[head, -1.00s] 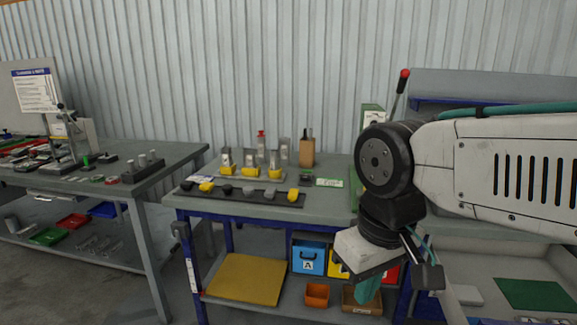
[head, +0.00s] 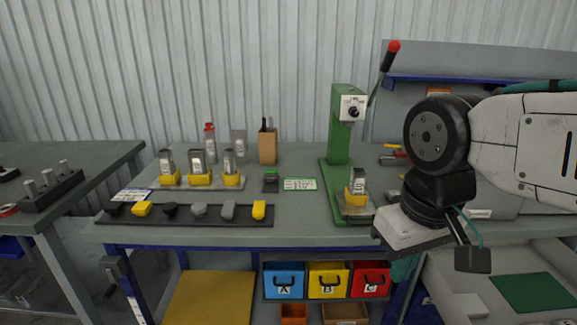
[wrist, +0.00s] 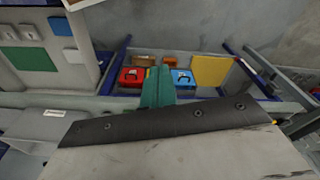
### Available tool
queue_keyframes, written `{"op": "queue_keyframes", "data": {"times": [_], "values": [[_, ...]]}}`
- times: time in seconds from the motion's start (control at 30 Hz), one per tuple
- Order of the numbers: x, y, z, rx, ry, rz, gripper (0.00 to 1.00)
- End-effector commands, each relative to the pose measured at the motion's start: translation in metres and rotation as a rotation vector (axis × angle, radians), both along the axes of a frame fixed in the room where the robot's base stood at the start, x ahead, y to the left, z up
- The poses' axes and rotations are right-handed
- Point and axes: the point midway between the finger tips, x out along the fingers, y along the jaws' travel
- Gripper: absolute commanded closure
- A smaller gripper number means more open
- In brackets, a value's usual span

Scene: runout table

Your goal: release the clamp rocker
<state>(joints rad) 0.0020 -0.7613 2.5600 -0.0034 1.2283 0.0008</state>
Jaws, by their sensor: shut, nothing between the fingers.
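A green stand (head: 341,135) stands on the workbench just right of centre in the head view. Its head carries a white plate (head: 353,107) with a dark knob, and a lever with a red ball end (head: 393,46) rises behind it. A grey part with a yellow base (head: 357,190) sits on the stand's foot. I cannot tell which piece is the clamp rocker. My gripper (head: 402,268) hangs right of the stand, its teal fingers mostly hidden below the white wrist body. In the wrist view my gripper (wrist: 157,86) points down toward the shelf, shut and empty.
Several yellow-based parts stand on a grey plate (head: 146,184) at left. A dark strip (head: 185,217) holds black, grey and yellow pieces. A green-edged card (head: 299,184) lies near the stand. Blue, yellow and red bins (head: 371,279) are below. Bare benchtop (head: 300,225) lies in front.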

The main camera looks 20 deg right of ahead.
Motion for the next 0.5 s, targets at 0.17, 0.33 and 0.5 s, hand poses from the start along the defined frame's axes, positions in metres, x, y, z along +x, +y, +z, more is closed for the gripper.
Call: {"op": "queue_keyframes", "data": {"times": [0.17, 0.33, 0.5], "values": [[0.000, 0.000, 0.000, 0.000, 0.000, 0.000, 1.00], [0.011, -0.001, 0.005, -0.005, -0.007, -0.008, 1.00], [0.070, -0.005, 0.030, -0.036, -0.049, -0.053, 1.00]]}}
